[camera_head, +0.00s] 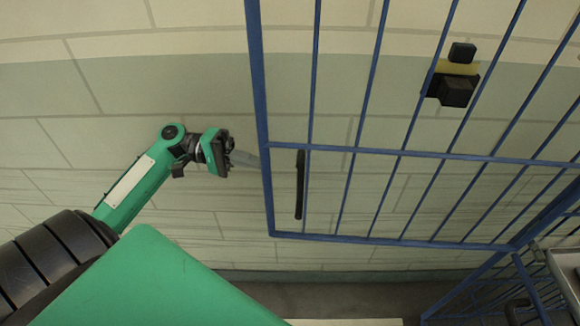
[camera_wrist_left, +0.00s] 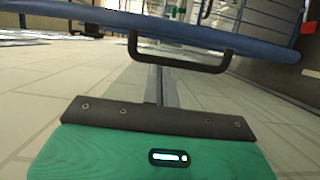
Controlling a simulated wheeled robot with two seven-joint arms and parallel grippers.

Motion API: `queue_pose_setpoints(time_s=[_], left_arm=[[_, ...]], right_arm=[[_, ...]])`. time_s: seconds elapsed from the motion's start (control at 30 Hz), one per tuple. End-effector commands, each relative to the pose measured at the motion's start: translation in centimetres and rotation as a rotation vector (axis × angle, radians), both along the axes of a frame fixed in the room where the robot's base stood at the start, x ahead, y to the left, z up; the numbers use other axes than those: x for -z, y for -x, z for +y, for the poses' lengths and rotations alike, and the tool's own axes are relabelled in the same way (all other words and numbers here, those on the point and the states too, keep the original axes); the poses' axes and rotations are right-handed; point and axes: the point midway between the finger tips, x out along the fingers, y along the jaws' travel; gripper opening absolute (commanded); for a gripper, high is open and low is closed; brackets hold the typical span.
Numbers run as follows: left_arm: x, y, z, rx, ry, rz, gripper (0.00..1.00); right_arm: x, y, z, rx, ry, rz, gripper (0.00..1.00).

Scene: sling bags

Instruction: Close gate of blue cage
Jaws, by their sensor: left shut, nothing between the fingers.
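The gate (camera_head: 370,239) of the blue cage is a panel of blue bars that fills the middle and right of the head view. It stands at an angle to the blue cage frame (camera_head: 545,215) at the lower right. A black handle (camera_head: 300,185) sits near the gate's left upright. My left gripper (camera_head: 256,160) is shut and empty, its tips close to that upright. In the left wrist view, the gripper's grey fingers (camera_wrist_left: 155,85) point toward the blue edge bar (camera_wrist_left: 150,20) and the black handle (camera_wrist_left: 185,65). Contact cannot be told. My right gripper is out of view.
A pale block wall (camera_head: 90,150) stands behind the gate. A black and yellow device (camera_head: 457,90) shows through the upper bars. Floor (camera_head: 300,295) shows below the gate. The space left of the gate, around my left arm, looks clear.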

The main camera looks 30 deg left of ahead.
Motion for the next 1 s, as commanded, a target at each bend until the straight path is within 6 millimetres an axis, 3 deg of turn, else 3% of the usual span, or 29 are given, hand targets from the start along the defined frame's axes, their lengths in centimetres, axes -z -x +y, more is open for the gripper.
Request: queue_pose_setpoints(time_s=[0.23, 0.6, 1.0], left_arm=[[-1.2, -0.2, -2.8, 0.02, 0.012, -0.007, 0.0], [-1.0, -1.7, -8.7, 0.016, 0.012, -0.006, 0.0], [-0.6, -1.9, -9.9, 0.015, 0.009, -0.006, 0.0]], right_arm=[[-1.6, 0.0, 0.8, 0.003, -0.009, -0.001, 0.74], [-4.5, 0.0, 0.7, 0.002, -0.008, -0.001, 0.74], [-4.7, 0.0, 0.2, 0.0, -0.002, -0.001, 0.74]])
